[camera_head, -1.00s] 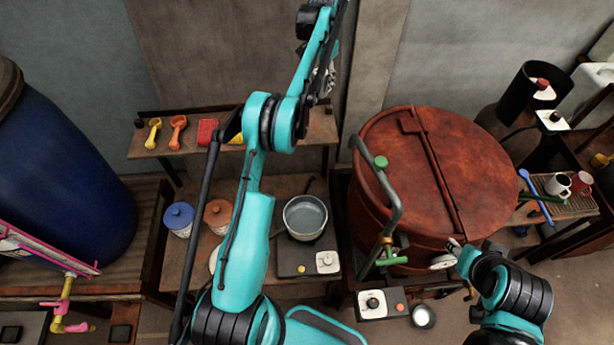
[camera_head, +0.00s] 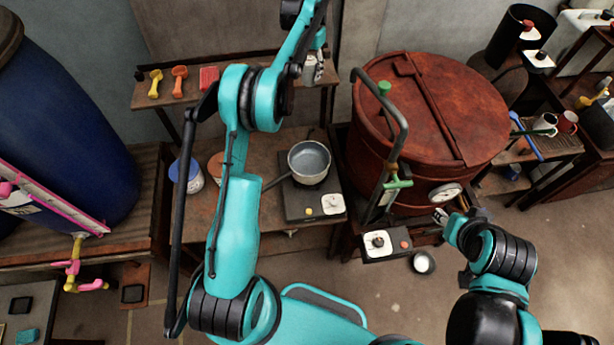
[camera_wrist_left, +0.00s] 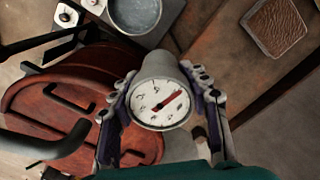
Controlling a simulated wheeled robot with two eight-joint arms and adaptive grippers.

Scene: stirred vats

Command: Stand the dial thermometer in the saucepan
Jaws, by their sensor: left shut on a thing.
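My left gripper (camera_wrist_left: 163,105) is shut on the dial thermometer (camera_wrist_left: 160,104), whose round white face with a red pointer fills the middle of the left wrist view. In the head view, my left gripper (camera_head: 316,66) is small and partly hidden by its arm, at the right end of the back shelf. The grey saucepan (camera_head: 310,162) stands on a hotplate, below the gripper in the picture. It looks empty and also shows at the top of the left wrist view (camera_wrist_left: 135,12), apart from the thermometer. My right gripper (camera_head: 447,216) is by the vat's front; its jaws are unclear.
A large rust-red vat (camera_head: 430,110) with a bent pipe (camera_head: 400,110) stands right of the saucepan. A gauge (camera_head: 446,193) sits on its front. The hotplate (camera_head: 298,207) is on a wooden bench. Scoops lie on the back shelf (camera_head: 225,92). A blue barrel (camera_head: 60,140) is at left.

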